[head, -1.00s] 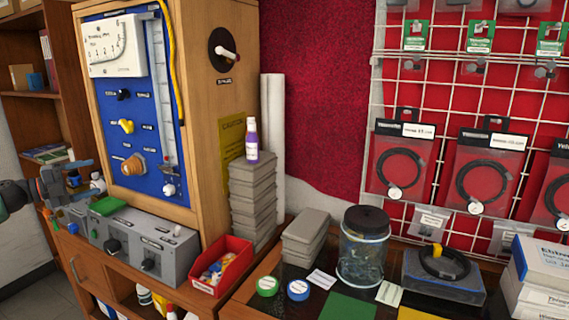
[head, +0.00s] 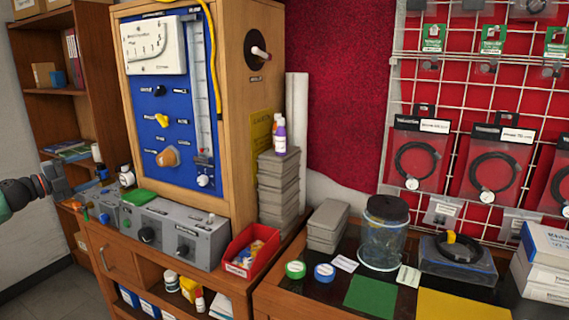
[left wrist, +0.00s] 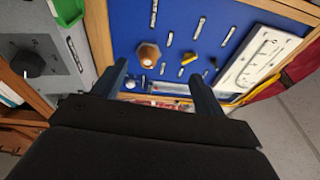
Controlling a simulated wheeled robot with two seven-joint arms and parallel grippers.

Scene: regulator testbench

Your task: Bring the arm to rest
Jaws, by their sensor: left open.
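My left gripper (head: 55,182) is at the left edge of the head view, left of the wooden testbench cabinet and above the low shelf. In the left wrist view its two dark fingers (left wrist: 160,90) stand apart with nothing between them. Beyond the fingers is the blue panel (left wrist: 185,45) with its knobs and gauge. In the head view this blue panel (head: 178,105) faces the room, with a yellow knob (head: 162,120) and an orange-brown knob (head: 167,158). My right gripper is in neither view.
Grey control boxes (head: 170,235) with black knobs stand below the panel. A red bin (head: 252,250) holds small parts. A glass jar (head: 382,235) stands on the dark bench.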

